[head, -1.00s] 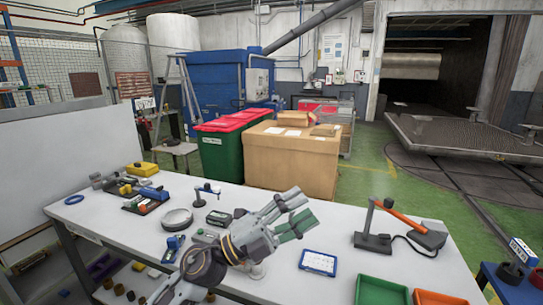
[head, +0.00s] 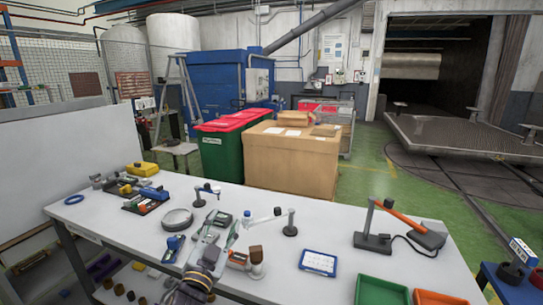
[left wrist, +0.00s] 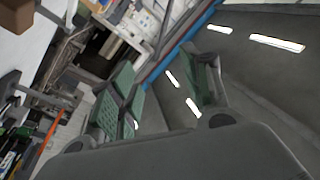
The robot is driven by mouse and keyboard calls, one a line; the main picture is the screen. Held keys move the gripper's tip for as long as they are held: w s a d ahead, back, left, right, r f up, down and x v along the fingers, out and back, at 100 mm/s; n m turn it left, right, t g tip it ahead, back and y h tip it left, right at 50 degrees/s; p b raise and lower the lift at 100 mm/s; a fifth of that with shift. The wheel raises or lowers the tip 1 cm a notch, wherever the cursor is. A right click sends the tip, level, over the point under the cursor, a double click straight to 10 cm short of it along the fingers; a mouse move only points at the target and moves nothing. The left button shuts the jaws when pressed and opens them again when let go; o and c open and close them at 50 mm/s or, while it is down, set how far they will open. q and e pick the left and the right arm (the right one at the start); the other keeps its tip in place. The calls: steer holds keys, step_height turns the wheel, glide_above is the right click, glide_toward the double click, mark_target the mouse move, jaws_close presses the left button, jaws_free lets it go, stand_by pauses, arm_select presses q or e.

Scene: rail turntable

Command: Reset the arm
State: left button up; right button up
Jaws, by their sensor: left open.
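My left gripper (head: 221,228) shows low in the middle of the head view, over the front part of the white workbench (head: 330,220). Its fingers point away from me across the bench. In the left wrist view its green-padded fingers (left wrist: 160,95) stand apart with nothing between them. The wrist camera looks past them at the ceiling lights and walls. My right gripper is not in the head view.
On the bench stand a grey ring (head: 177,218), a small jointed stand (head: 290,229), a blue-framed card (head: 318,262), an orange-armed device (head: 400,219) and a green tray (head: 381,291). A cardboard box (head: 292,163) stands beyond the bench.

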arm_select(q)
steer(key=s+a+f+n+g+y, duration=0.2)
steer(key=s+a+f+n+g, duration=0.15)
steer(key=f, duration=0.55)
steer(key=s+a+f+n+g+y, duration=0.2)
steer(key=s+a+f+g, duration=0.15)
steer(key=f, duration=0.55)
steer(key=s+a+f+g, duration=0.1)
steer(key=s+f+g, duration=0.45)
steer(key=s, duration=0.35)
steer(key=s+a+f+g, duration=0.1)
steer(key=s+f+g, duration=0.4)
steer(key=s, duration=0.4)
step_height(320, 180, down, 35)
steer(key=s+a, duration=0.1)
steer(key=s, duration=0.1)
steer(key=s+a+f, duration=0.3)
steer(key=s+f, duration=0.6)
steer(key=s, duration=0.2)
steer(key=s+a+f+g, duration=0.1)
steer(key=s+a+f, duration=0.2)
steer(key=s+f, duration=0.7)
steer(key=shift+s+a+f, duration=0.15)
steer(key=shift+s, duration=0.2)
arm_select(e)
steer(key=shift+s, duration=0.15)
